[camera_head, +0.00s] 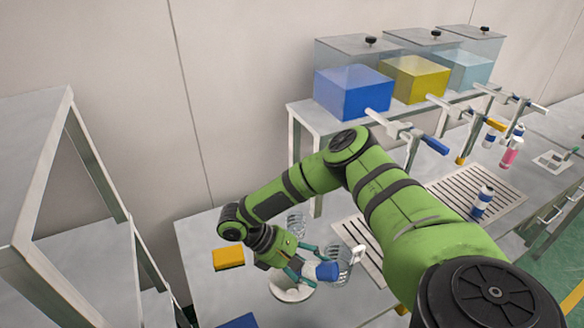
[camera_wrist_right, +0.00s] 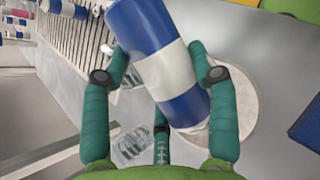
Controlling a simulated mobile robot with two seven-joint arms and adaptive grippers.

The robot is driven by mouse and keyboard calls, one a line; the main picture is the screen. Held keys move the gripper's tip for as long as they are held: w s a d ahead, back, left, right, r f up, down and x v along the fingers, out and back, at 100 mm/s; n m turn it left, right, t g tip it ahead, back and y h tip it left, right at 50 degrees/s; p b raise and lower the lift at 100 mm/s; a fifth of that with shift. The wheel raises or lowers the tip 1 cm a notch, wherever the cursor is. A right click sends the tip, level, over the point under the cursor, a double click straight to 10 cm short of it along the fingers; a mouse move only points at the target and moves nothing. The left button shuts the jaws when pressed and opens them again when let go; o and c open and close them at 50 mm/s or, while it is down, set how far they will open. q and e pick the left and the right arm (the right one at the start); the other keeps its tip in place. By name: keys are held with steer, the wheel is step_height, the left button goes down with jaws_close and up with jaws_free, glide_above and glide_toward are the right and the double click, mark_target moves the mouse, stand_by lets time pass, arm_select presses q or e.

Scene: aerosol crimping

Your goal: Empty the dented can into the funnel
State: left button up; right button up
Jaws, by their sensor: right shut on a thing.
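My right gripper (camera_head: 304,262) is shut on a blue can with a white band (camera_head: 327,271), held tilted above the table. In the right wrist view the can (camera_wrist_right: 165,65) lies slantwise between the green fingers (camera_wrist_right: 165,75), its pale end toward the bottom. I cannot make out a dent. A round, white-rimmed thing (camera_head: 289,295) is partly hidden below the gripper; it also shows behind the can in the wrist view (camera_wrist_right: 252,112). I cannot tell whether it is the funnel. My left gripper is not in view.
A clear ribbed jug (camera_head: 345,272) stands close to the can, and another clear vessel (camera_head: 295,222) behind. A yellow-orange block (camera_head: 228,258) is left of the gripper. Blue, yellow and pale tanks stand on the back shelf. Another blue-white can (camera_head: 482,202) stands on the slotted grate (camera_head: 440,190).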

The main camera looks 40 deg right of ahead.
steer(key=shift+s+d+f+t+y, duration=0.35)
steer(key=shift+s+t+y, duration=0.15)
steer(key=shift+t, duration=0.3)
steer(key=shift+a, duration=0.1)
steer(key=shift+w, duration=0.15)
steer(key=shift+s+f+t+y, duration=0.2)
steer(key=shift+f+t+y, duration=0.15)
steer(key=shift+t, duration=0.25)
steer(key=shift+s+d+f+m+t+y, duration=0.15)
steer(key=shift+f+t+y, duration=0.1)
steer(key=shift+t, duration=0.2)
steer(key=shift+s+d+f+m+t+y, duration=0.1)
steer(key=shift+s+m+t+y, duration=0.1)
steer(key=shift+t, duration=0.25)
steer(key=shift+w+a, duration=0.15)
steer(key=shift+w, duration=0.05)
